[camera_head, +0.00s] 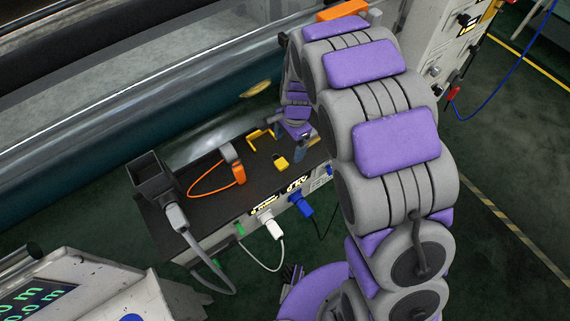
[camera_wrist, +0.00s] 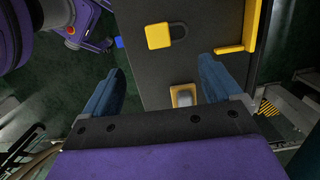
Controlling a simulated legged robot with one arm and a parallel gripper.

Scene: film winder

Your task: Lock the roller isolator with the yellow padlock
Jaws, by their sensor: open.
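The yellow padlock (camera_head: 281,163) lies flat on the dark bench top, near its front right edge. In the wrist view the padlock (camera_wrist: 158,36) shows its square yellow body, with a dark shackle pointing right. My gripper (camera_head: 300,150) is above the bench's right end, close to the padlock. In the wrist view the blue fingers of my gripper (camera_wrist: 161,70) are spread wide with nothing between them, and the padlock lies beyond the fingertips. I cannot clearly identify the roller isolator; a grey cabinet (camera_head: 445,45) with labels and dark controls stands at upper right.
The bench top (camera_head: 205,190) also holds a yellow bracket (camera_head: 259,137), an orange device (camera_head: 239,173) with a looped cord, and a black open box (camera_head: 150,175). White (camera_head: 271,228) and blue (camera_head: 300,203) plugs stick out of its front. A large roller machine lies behind.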

